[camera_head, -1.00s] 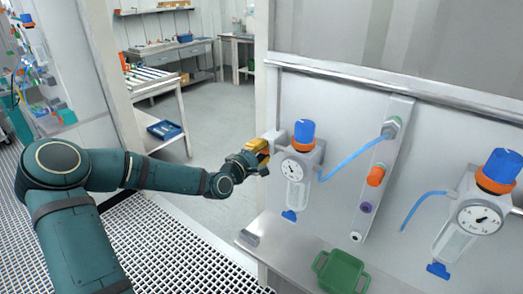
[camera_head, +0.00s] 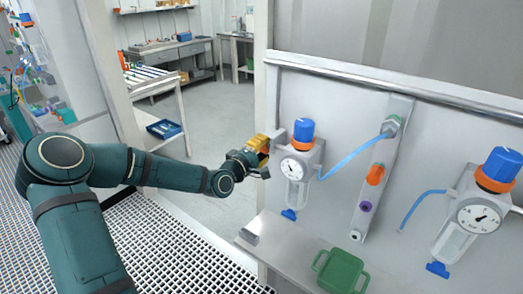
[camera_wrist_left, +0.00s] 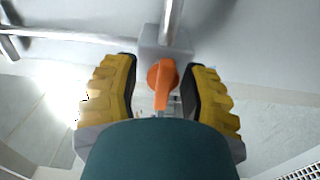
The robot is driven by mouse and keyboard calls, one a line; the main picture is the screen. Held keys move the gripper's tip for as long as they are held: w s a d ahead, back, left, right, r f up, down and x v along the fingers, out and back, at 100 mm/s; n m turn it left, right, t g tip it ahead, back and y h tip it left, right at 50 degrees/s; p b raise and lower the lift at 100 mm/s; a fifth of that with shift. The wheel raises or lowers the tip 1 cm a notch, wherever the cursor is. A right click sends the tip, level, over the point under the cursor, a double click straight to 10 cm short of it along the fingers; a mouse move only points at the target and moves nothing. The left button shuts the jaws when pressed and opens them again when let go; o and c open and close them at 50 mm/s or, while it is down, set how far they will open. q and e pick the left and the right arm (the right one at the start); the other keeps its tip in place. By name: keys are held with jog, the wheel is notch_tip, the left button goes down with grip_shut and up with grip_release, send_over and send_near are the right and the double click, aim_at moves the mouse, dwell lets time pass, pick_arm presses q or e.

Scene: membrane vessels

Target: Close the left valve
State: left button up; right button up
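The left valve has an orange handle (camera_wrist_left: 163,78) on a grey metal block (camera_wrist_left: 166,42) in the left wrist view. My left gripper (camera_wrist_left: 163,65) has its yellow, dark-padded fingers spread on either side of the handle, with a visible gap on both sides. In the head view my left gripper (camera_head: 262,157) is at the left side of the left filter unit (camera_head: 296,170), which has a blue-and-orange top knob and a round gauge. The orange handle is hidden there by the gripper. My right gripper is not in view.
A second filter unit (camera_head: 478,215) is mounted at the right of the panel. A strip with coloured ports (camera_head: 375,175) and blue hoses lies between them. A green tray (camera_head: 339,271) rests on the grey shelf (camera_head: 285,240) below. Open floor lies behind the arm.

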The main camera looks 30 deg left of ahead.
pick_arm(q)
jog(key=shift+f, duration=0.15)
jog(key=shift+s+a, duration=0.15)
jog(key=shift+s, duration=0.45)
jog(key=s, duration=1)
jog(key=shift+s+a, duration=0.35)
jog(key=shift+s, duration=0.05)
jog(key=d+f+m+g+h, duration=0.3)
jog(key=d+f+m+g, duration=0.4)
jog(key=d+f, duration=1.2)
jog(key=s+d+f+m+g, duration=0.8)
jog(key=s+f, duration=0.4)
jog(key=s, duration=0.2)
jog(key=shift+d+g+y, duration=0.4)
jog(key=shift+d+g, duration=0.2)
